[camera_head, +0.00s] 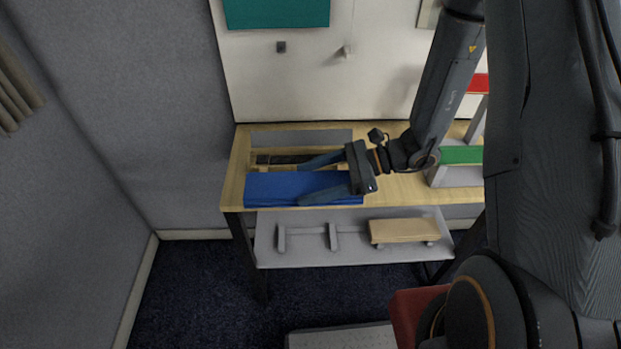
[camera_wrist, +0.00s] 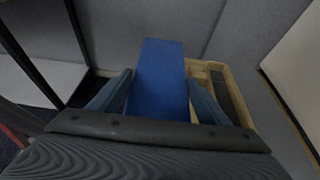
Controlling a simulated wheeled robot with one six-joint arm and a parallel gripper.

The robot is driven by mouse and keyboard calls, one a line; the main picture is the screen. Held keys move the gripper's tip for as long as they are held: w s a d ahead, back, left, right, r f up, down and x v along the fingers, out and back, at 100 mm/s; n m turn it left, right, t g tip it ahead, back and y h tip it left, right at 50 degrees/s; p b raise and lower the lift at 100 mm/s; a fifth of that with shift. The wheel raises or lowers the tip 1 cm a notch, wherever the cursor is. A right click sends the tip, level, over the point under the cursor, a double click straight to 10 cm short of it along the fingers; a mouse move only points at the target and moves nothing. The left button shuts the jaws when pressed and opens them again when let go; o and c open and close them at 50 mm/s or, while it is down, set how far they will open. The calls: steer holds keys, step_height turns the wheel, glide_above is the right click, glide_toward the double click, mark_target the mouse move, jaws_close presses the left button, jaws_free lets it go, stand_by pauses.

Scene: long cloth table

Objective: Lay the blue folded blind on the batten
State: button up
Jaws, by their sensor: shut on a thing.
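The blue folded blind (camera_head: 275,188) is a long flat bundle near the left front of the wooden table. My gripper (camera_head: 302,183) is shut on it, with one finger along each long side. In the wrist view the blind (camera_wrist: 162,75) runs straight out between the fingers. I cannot tell whether it touches the tabletop. Just behind it lies a dark strip (camera_head: 285,158) with pale wood around it, which may be the batten. The strip also shows in the wrist view (camera_wrist: 229,95), right of the blind, partly hidden by a finger.
A grey panel (camera_head: 318,137) lies behind the strip on the tabletop (camera_head: 408,188). A rack with a green shelf (camera_head: 461,155) and a red shelf (camera_head: 481,83) stands at the right. A wooden block (camera_head: 402,230) is on the lower shelf. Walls close off the left and back.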

steer(key=shift+w+d+b, duration=0.15)
steer(key=shift+w+b, duration=0.65)
steer(key=shift+w, duration=2.45)
steer(key=shift+w+d+b, duration=0.15)
steer(key=shift+w+b, duration=0.6)
steer(key=shift+w, duration=2.5)
steer(key=shift+f+b, duration=0.6)
steer(key=shift+f, duration=0.8)
steer(key=o, duration=1.3)
